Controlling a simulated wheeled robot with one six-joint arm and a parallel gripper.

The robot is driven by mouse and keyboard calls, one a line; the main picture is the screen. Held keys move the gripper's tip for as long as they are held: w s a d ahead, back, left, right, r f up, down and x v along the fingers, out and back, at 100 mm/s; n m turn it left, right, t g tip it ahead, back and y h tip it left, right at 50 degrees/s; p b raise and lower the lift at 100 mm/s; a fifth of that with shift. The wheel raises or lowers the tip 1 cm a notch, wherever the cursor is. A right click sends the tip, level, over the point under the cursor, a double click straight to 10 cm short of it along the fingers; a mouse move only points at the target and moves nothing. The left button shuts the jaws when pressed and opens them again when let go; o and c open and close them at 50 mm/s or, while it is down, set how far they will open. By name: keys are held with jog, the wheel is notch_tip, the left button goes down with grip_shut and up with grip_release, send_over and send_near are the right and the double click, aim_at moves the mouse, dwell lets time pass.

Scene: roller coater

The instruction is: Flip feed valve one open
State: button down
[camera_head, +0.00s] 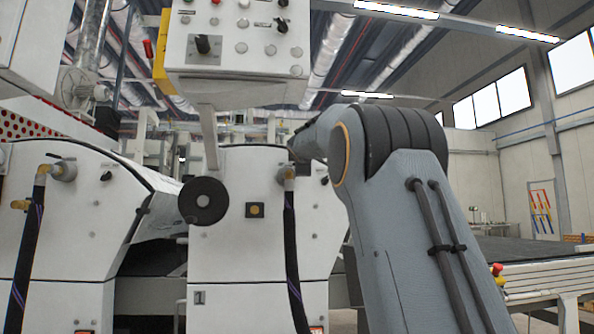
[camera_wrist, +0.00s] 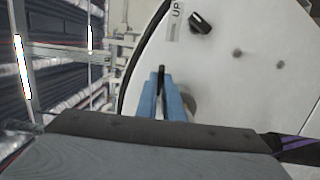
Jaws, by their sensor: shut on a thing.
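In the wrist view my gripper (camera_wrist: 161,86) has two blue fingers closed on a slim black lever (camera_wrist: 162,76), which I take to be the handle of feed valve one. Its tip sticks out past the fingertips, in front of the white machine panel. A round fitting (camera_wrist: 190,104) is partly hidden behind the fingers. In the head view the brass hose fitting (camera_head: 288,174) with its black hose (camera_head: 291,240) is on the middle white unit (camera_head: 230,262), marked 1. My arm hides the gripper and lever there.
A black knob (camera_wrist: 201,22) beside an UP label (camera_wrist: 176,22) is near the fingers. A control box (camera_head: 235,42) hangs above the middle unit, with a black handwheel (camera_head: 204,201) below it. The left white unit (camera_head: 75,240) has its own hose (camera_head: 28,250). A conveyor (camera_head: 545,280) lies right.

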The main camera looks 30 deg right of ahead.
jog(key=shift+a, duration=0.1)
dwell(0.3)
jog(key=c, duration=1.9)
grip_release()
jog(key=shift+a, duration=0.1)
jog(key=shift+o, duration=0.2)
jog(key=shift+s, duration=0.1)
jog(key=b+v, duration=0.2)
jog(key=v, duration=0.5)
jog(key=shift+s+b, duration=0.3)
jog(key=shift+s, duration=0.05)
jog(key=shift+a, duration=0.15)
